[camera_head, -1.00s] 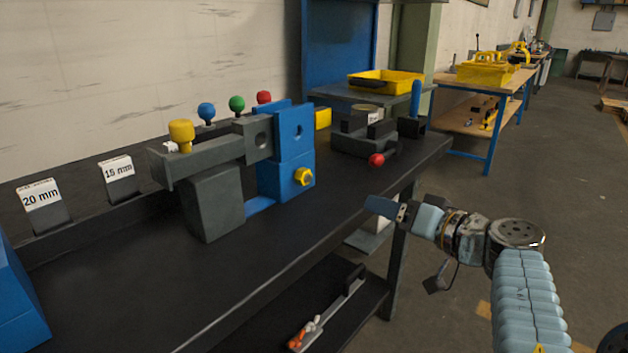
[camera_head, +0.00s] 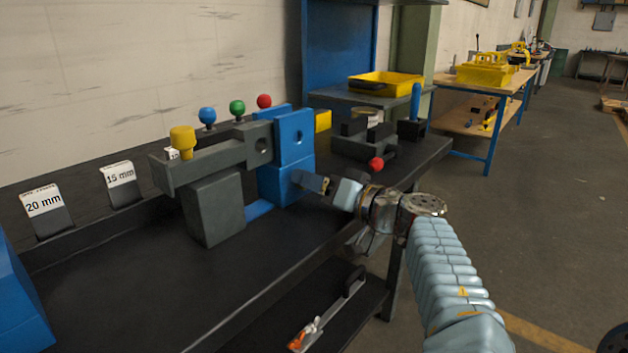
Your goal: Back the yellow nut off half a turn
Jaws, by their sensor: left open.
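The blue block (camera_head: 293,145) of the chain drive fixture stands on the dark bench, joined to a grey arm (camera_head: 210,160) on a grey block (camera_head: 214,208). The yellow nut on the blue block's lower right face is hidden behind my gripper now. My left gripper (camera_head: 313,183) is open, its fingers at the spot where the nut sits. I cannot tell whether the fingers are around the nut or touching it. My right gripper is not in view.
Yellow (camera_head: 183,140), blue (camera_head: 207,116), green (camera_head: 237,107) and red (camera_head: 264,101) knobs stand behind the fixture. A dark fixture with a red ball (camera_head: 376,164) lies beyond my gripper. Labels "20 mm" (camera_head: 43,201) and "15 mm" (camera_head: 119,174) stand at left.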

